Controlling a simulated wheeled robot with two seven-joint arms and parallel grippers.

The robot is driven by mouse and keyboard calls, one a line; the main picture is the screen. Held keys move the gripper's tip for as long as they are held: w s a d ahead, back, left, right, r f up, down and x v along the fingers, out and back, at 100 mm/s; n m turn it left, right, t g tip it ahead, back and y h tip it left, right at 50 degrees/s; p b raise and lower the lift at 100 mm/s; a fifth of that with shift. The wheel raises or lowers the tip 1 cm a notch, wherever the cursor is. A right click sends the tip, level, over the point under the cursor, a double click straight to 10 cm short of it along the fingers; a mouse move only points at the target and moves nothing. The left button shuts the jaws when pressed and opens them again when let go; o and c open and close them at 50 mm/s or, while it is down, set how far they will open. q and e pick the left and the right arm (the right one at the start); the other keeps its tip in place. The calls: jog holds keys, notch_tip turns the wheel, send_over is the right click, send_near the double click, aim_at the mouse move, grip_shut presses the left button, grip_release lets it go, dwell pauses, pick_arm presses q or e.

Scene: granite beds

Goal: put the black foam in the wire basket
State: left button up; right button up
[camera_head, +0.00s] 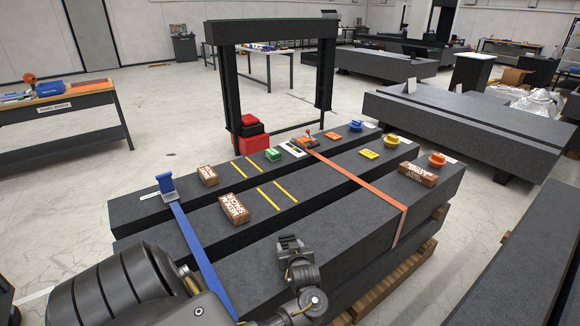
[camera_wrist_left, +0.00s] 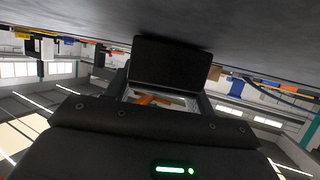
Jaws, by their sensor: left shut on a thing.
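My left gripper (camera_head: 291,250) is low in the middle of the head view, at the near side of the dark granite beams. In the left wrist view, a black block, the black foam (camera_wrist_left: 171,62), sits between the gripper's two fingers, and the gripper is shut on it. In the head view I cannot clearly separate the foam from the dark gripper. The wire basket does not show in either view. My right gripper is not in view.
Granite beams (camera_head: 330,215) carry brown boxes (camera_head: 234,210), a blue strap (camera_head: 197,250), an orange strap (camera_head: 365,183) and several small coloured items. A black frame (camera_head: 228,90) stands behind, beside red boxes (camera_head: 254,142). A bench (camera_head: 70,104) is at left; open floor lies between.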

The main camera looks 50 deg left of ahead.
pick_arm(q)
jog(key=o, duration=1)
jog(key=shift+f, duration=0.1)
jog(key=shift+c, duration=0.2)
jog(key=shift+d+r, duration=0.1)
jog(key=shift+r, duration=0.15)
jog(key=p+v, duration=0.1)
jog(key=v, duration=1)
jog(key=shift+s+d+r, duration=0.2)
jog(key=shift+s+d, duration=0.05)
jog(key=shift+d, duration=0.05)
jog(key=shift+w, duration=0.1)
